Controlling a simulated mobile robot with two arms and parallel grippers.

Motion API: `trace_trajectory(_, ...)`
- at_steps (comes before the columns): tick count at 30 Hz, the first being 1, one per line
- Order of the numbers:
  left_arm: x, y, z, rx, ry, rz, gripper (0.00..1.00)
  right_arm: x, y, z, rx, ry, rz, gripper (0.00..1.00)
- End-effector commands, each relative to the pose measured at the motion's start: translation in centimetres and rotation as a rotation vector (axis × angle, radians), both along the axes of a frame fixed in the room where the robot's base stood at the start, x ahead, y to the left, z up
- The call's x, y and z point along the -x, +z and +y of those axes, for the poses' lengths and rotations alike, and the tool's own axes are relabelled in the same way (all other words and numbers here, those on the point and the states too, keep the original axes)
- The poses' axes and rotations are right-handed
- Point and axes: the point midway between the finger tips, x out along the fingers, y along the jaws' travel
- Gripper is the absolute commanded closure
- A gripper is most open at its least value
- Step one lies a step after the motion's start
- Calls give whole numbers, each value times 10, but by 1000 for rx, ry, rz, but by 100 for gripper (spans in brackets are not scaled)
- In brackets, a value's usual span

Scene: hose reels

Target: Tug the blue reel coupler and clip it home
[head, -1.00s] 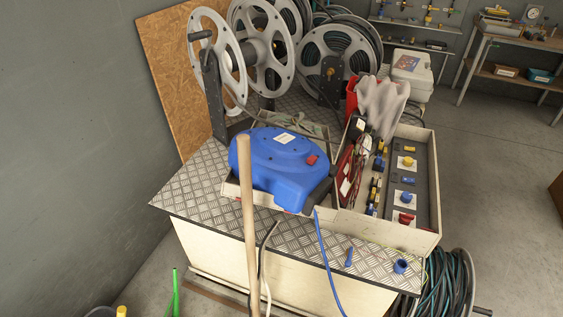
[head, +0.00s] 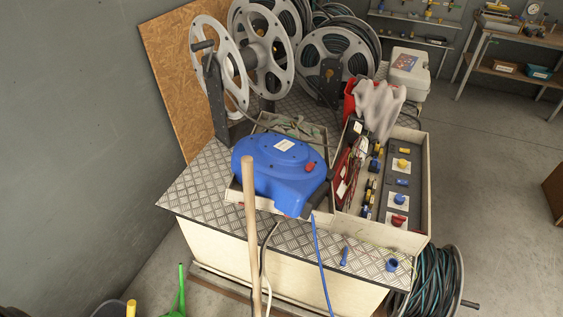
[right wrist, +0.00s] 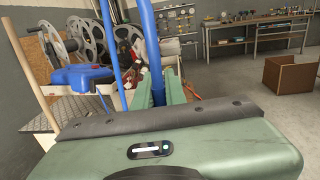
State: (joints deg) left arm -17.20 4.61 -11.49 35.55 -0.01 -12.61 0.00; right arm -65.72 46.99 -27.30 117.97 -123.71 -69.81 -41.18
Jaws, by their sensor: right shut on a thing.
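The blue reel (head: 270,185) sits in a pale tray on the chequer-plate bench top; it also shows in the right wrist view (right wrist: 75,78). Its blue hose (head: 320,262) runs down over the bench's front edge and out at the bottom of the head view. In the right wrist view my right gripper (right wrist: 160,88) has its green fingers around a thick blue length (right wrist: 149,45), close to the camera. A thinner blue line (right wrist: 109,45) rises left of it. I cannot make out the coupler's end. My left gripper is out of view.
A blue peg (head: 344,256) and a blue cup-shaped piece (head: 392,265) stand near the bench's front edge. A wooden pole (head: 249,230) rises before the bench. A fittings crate (head: 388,238) is right of the reel.

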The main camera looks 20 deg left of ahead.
Motion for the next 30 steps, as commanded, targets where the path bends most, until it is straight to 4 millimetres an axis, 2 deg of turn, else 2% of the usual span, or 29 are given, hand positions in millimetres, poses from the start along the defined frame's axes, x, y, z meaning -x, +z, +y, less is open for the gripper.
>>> trace_trajectory(1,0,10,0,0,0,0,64,6,7,0,1,0,1,100)
trace_trajectory(4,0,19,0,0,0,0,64,17,12,1,1,0,1,100)
trace_trajectory(6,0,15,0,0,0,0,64,25,10,2,-1,3,0,100)
trace_trajectory(30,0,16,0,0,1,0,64,110,44,7,0,1,-1,100)
